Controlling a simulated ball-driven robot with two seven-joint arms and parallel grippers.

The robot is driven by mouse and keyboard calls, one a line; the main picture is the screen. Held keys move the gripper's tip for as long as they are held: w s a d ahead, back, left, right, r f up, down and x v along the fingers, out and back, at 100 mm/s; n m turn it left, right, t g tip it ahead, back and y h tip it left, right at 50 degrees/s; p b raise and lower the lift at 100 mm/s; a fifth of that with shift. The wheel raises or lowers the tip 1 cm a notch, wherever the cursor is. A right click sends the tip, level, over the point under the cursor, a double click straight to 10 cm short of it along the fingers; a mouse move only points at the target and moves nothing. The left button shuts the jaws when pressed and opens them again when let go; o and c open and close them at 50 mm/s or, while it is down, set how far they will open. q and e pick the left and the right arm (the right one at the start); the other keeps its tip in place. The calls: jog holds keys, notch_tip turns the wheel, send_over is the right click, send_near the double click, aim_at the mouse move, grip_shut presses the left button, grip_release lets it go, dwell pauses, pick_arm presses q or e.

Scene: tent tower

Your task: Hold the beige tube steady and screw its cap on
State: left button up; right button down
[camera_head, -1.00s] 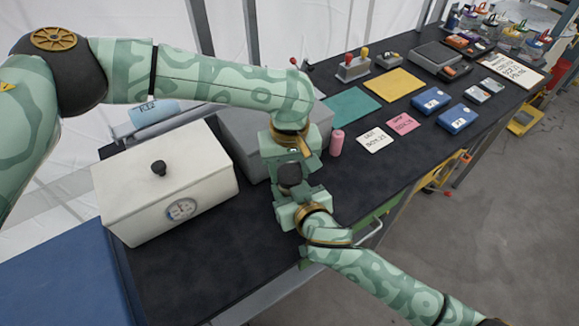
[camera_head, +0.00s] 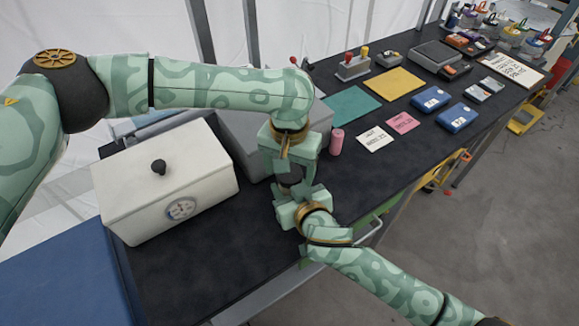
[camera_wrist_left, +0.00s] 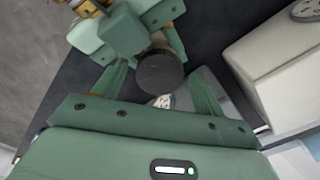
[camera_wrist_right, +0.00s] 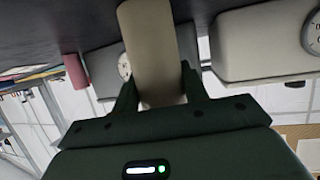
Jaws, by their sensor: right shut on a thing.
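The beige tube (camera_wrist_right: 148,45) stands between the fingers of my right gripper (camera_wrist_right: 160,90), which is shut on it. In the head view, my right gripper (camera_head: 303,193) and the left one hide the tube. The dark round cap (camera_wrist_left: 160,72) shows end-on in the left wrist view; how far it is seated on the tube cannot be told. My left gripper (camera_wrist_left: 157,88) points down over the cap, its fingers spread either side with gaps. It also shows in the head view (camera_head: 290,180) directly above the right gripper.
A cream box with a dial (camera_head: 165,185) stands left of my grippers, with a grey box (camera_head: 235,135) behind. The dark table (camera_head: 210,255) is bare in front.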

pick_arm(q)
jog(key=shift+r, duration=0.15)
jog(key=shift+r, duration=2.15)
jog(key=shift+c, duration=0.4)
